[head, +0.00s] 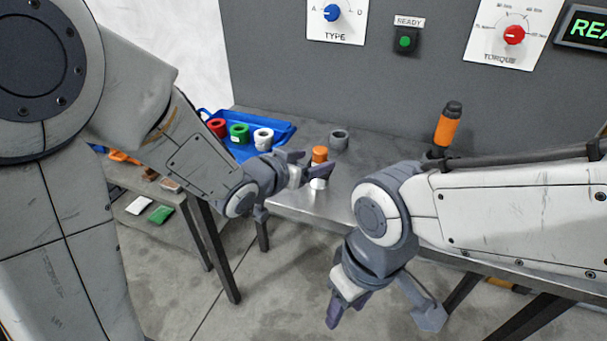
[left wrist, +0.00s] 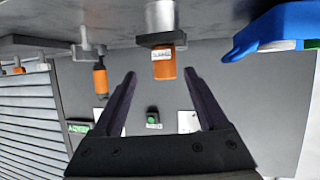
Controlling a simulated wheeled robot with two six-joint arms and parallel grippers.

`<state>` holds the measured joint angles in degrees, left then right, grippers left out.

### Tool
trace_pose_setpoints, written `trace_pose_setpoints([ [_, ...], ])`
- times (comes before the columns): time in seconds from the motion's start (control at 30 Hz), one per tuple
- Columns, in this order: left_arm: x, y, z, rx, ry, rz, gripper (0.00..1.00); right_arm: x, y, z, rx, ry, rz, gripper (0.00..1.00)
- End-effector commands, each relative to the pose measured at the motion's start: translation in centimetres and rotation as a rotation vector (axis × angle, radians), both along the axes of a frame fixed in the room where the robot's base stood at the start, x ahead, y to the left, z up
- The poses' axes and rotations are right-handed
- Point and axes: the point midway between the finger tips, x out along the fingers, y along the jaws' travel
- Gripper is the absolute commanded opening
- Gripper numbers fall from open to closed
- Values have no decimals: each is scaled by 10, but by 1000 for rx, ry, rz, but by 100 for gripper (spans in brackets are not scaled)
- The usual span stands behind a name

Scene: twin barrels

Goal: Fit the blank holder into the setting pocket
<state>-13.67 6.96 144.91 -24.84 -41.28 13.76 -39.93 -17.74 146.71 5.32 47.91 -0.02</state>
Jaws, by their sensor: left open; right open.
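An upright holder with an orange cap (head: 319,154) and a pale metal lower part stands near the table's front edge; I take it to be the blank holder. In the left wrist view its labelled orange part (left wrist: 164,68) lies between or just beyond the fingertips. My left gripper (head: 312,170) is open beside it and partly hides it; contact cannot be told. A grey ring (head: 339,140) stands on the table just behind it, perhaps the setting pocket. My right gripper (head: 346,308) is open and empty, pointing down in front of the table, away from the holder.
A blue tray (head: 283,131) with red, green and white ring-shaped cups is left of the grey ring. An orange and black tool (head: 448,125) stands at the right. A grey panel (head: 400,75) with dials rises behind the metal table (head: 295,198).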

Motion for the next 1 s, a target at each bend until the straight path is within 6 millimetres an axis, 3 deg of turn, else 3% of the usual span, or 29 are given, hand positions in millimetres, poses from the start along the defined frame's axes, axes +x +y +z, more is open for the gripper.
trace_pose_setpoints([
  [0.03, -1, 1, -5, -2, -8, -1, 76, 0, 0, -17, 0, 0, 0, 50],
  [0.1, -4, 2, -3, 0, -8, 0, 76, 0, 0, -27, 0, 0, 0, 50],
  [0.33, -11, 10, 1, 12, -11, 13, 76, 0, 0, -52, 1, -1, 0, 50],
  [1.0, -18, 14, 1, 41, 12, 34, 76, 0, 0, -58, 1, -1, 0, 50],
])
